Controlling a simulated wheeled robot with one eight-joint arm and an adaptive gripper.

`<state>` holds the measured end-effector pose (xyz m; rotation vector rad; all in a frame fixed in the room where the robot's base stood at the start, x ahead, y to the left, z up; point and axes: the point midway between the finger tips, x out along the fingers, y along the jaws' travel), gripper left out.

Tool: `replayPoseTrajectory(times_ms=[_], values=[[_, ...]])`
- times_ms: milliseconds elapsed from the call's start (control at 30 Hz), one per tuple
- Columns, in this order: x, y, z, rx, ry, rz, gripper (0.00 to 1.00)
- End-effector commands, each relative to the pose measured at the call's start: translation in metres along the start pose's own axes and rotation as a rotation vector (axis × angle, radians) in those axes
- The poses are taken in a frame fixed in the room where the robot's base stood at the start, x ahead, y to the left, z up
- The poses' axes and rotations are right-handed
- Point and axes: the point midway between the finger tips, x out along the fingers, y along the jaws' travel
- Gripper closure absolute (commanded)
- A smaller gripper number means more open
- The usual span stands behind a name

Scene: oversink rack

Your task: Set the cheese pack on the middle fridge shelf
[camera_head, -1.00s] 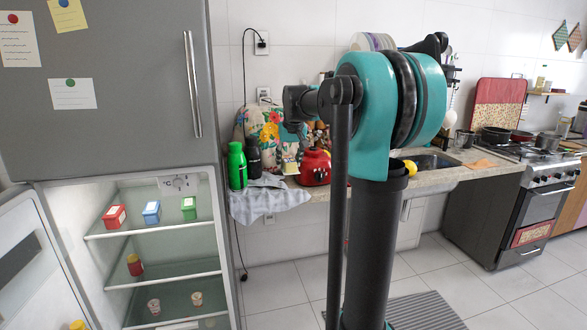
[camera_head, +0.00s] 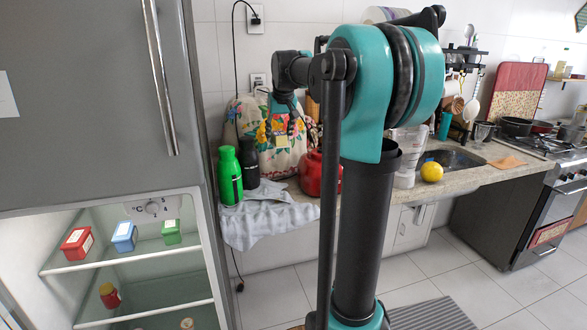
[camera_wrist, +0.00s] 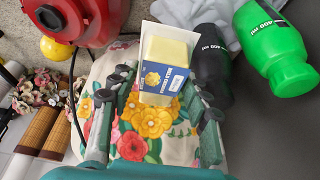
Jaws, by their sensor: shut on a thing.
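The cheese pack (camera_wrist: 168,62) is a pale yellow block with a blue label, held between the fingertips of my gripper (camera_wrist: 160,90) in the wrist view. In the head view my gripper (camera_head: 282,122) hangs above the counter in front of the floral cloth, and the pack (camera_head: 282,141) is a small yellow patch at its tips. The open fridge's middle shelf (camera_head: 165,312) is at lower left, with a red jar (camera_head: 109,295) on its left part. The shelf's right part looks bare.
Red, blue and green boxes (camera_head: 124,236) stand on the upper fridge shelf (camera_head: 95,265). A green bottle (camera_head: 230,175), a black bottle (camera_head: 249,162) and a red appliance (camera_head: 311,172) stand on the counter near my gripper. The fridge's upper door (camera_head: 85,100) is shut.

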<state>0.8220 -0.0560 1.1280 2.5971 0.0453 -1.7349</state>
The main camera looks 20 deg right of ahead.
Motion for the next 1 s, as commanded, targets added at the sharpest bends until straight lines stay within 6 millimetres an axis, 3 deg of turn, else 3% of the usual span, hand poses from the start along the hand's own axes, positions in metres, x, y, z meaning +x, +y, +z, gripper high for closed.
replayPoseTrajectory(times_ms=[167, 700, 1000], values=[[0.018, 0.000, 0.007, 0.000, 0.000, 0.000, 0.96], [0.132, 0.000, 0.054, 0.000, 0.000, 0.000, 0.96], [0.157, 0.000, 0.065, 0.000, 0.000, 0.000, 0.96]])
